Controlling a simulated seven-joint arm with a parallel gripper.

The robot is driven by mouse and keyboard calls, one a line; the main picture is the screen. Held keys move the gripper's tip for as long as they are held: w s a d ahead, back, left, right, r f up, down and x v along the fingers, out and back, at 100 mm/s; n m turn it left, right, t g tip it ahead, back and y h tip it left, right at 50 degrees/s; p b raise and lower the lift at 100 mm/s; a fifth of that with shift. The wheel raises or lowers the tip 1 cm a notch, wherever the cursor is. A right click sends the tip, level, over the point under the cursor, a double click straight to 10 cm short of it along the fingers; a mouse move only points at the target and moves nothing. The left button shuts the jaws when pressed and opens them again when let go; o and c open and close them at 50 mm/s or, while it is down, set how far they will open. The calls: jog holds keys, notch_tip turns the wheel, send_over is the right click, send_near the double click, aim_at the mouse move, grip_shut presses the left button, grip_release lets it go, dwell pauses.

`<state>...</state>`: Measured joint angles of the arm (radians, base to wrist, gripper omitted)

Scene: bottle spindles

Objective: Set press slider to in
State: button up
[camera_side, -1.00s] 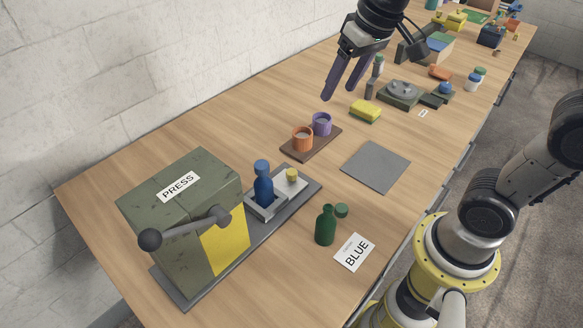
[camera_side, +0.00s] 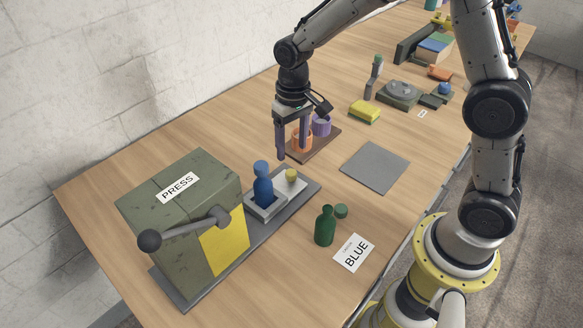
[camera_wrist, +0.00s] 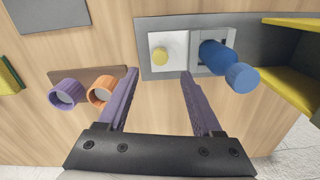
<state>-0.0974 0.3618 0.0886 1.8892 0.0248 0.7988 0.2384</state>
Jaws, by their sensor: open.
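The green press (camera_side: 182,212) with a grey lever ending in a dark ball stands at the lower left in the side view. Its slider is a light tray (camera_side: 263,211) on a grey base plate (camera_side: 307,187), outside the press body on its right. A blue bottle (camera_side: 264,185) stands upright in the tray, beside a yellow knob (camera_side: 291,175). The wrist view also shows the knob (camera_wrist: 160,57) and bottle (camera_wrist: 217,58). My gripper (camera_side: 294,156) is open and empty, pointing down behind the knob, above the table. In the wrist view its fingers (camera_wrist: 159,72) spread on either side of the knob.
A brown tray with an orange cup (camera_side: 301,141) and a purple cup (camera_side: 321,126) lies close to my gripper. A green bottle (camera_side: 325,226), a green cap (camera_side: 341,211) and a BLUE card (camera_side: 354,253) are in front. A grey mat (camera_side: 375,167) lies to the right.

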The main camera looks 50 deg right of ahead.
aim_at(291, 172)
notch_tip(291, 172, down, 8)
jog(key=shift+a, duration=0.1)
dwell(0.4)
grip_shut()
dwell(1.2)
